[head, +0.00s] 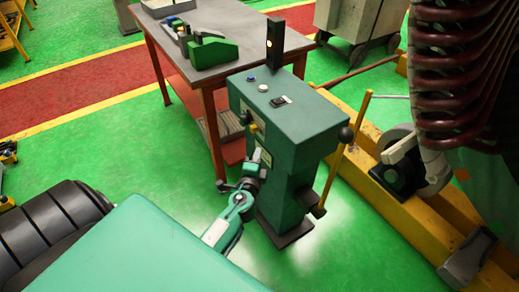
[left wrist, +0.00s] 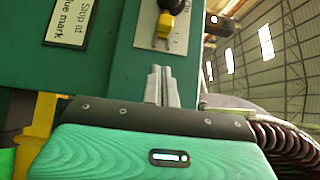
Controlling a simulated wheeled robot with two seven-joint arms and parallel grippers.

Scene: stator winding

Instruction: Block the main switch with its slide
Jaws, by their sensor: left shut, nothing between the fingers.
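The main switch (left wrist: 175,6) is a yellow body with a dark knob, on a light plate marked "On" on the green cabinet (head: 285,115). A small yellow-and-grey part, seemingly the slide (left wrist: 163,32), sits just below the knob on that plate. In the head view the switch (head: 253,126) is small on the cabinet's left face. My left gripper (left wrist: 160,72) is shut and empty, its fingertips pointing up at the plate, a little below the slide; I cannot tell the gap in depth. In the head view the left gripper (head: 254,172) is low beside the cabinet. My right gripper is not in view.
A "Stop at blue mark" label (left wrist: 82,22) is left of the switch. A workbench (head: 215,20) with green tools stands behind the cabinet. Green floor is open at left.

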